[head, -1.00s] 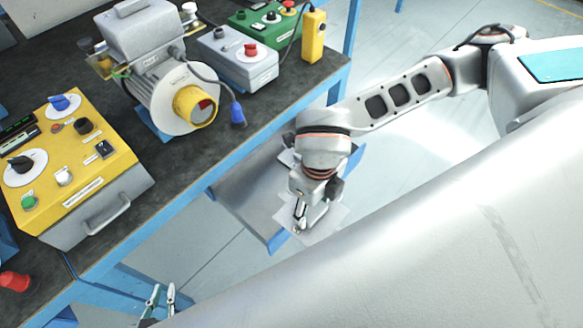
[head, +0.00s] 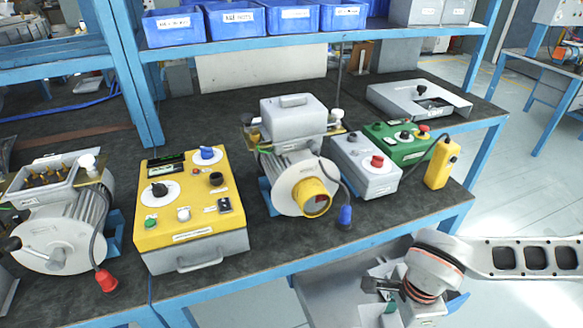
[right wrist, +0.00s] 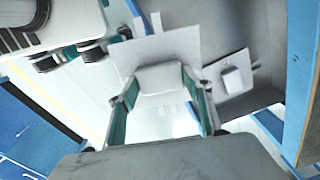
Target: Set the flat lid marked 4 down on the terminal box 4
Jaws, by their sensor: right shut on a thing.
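My right gripper (head: 384,294) is low at the bench's front right, over a grey tray (head: 325,297). In the right wrist view, the right gripper (right wrist: 158,86) is shut on the raised block of a flat light-grey lid (right wrist: 184,46); no number is readable on it. In the head view the arm hides most of this lid. At the far left, an open terminal box (head: 22,197) with brass terminals tops a grey motor (head: 65,232). I cannot read a number on it. My left gripper is not in view.
A second grey lid (right wrist: 234,78) lies beside the held one. A yellow control box (head: 190,215), a motor with a closed box (head: 292,118), and grey (head: 365,168) and green (head: 400,143) control boxes stand on the bench. Blue bins (head: 236,20) line the shelf above.

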